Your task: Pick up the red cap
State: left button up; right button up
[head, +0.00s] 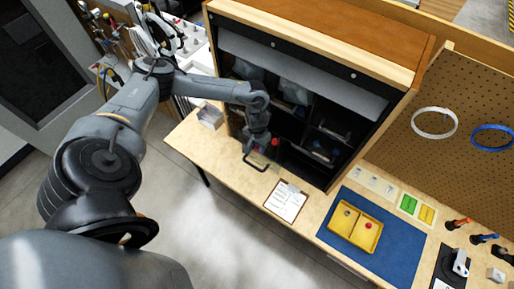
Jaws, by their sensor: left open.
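A small red piece (276,142) shows at the lower front edge of the dark cabinet, just right of my left gripper (260,150). Another small red round piece (368,226) lies in the right compartment of the yellow tray (344,237). I cannot tell from their shape which of the two is the red cap. My left gripper is open and points down in front of the cabinet opening, close to the first red piece. I cannot tell whether it touches that piece. My right gripper is not in view.
The open cabinet (322,52) with dark shelves stands over the bench. A clipboard (286,201) lies on the bench. The yellow tray is on a blue mat (390,262). Coloured cards and tools are at the right.

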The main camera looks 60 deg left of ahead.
pick_arm(q)
jog(key=shift+c, duration=0.3)
grip_shut()
jog(key=shift+r, duration=0.15)
